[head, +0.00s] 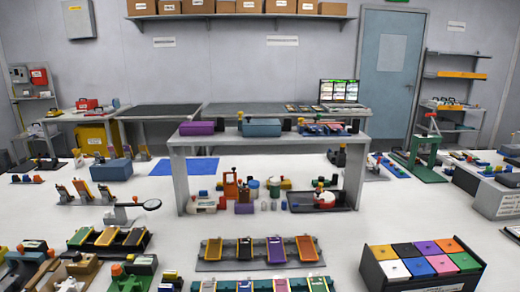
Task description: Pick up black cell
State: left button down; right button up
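The box holds several coloured squares in two rows. Which dark piece is the black cell is hard to tell at this size. A grey rack (261,265) at the front middle holds a dark flat piece (245,250) and a dark purplish one (276,250), with orange-yellow pieces at both ends. Neither of my grippers shows in the head view.
A grey table (270,140) stands in the middle, with a purple block (196,128) and a blue-grey box (262,127) on top. Bottles and tools stand beneath it. Several racks and tools crowd the front left. White floor is bare between the front rack and the dark box.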

aim_at(134, 239)
jog(key=u, duration=1.85)
jog(key=i+j+z, duration=0.1)
jog(key=z, duration=0.3)
jog(key=i+j+z, duration=0.15)
jog(key=z, duration=0.3)
jog(key=i+j+z, duration=0.1)
jog(key=j, duration=0.2)
jog(key=i+j+z, duration=0.15)
jog(key=j, duration=0.15)
jog(key=i+j+z, duration=0.1)
jog(key=j, duration=0.2)
jog(key=i+j, duration=0.1)
jog(key=j, duration=0.2)
jog(key=i+j, duration=0.1)
jog(key=j, duration=0.2)
jog(key=i+j+z, duration=0.1)
jog(key=j, duration=0.2)
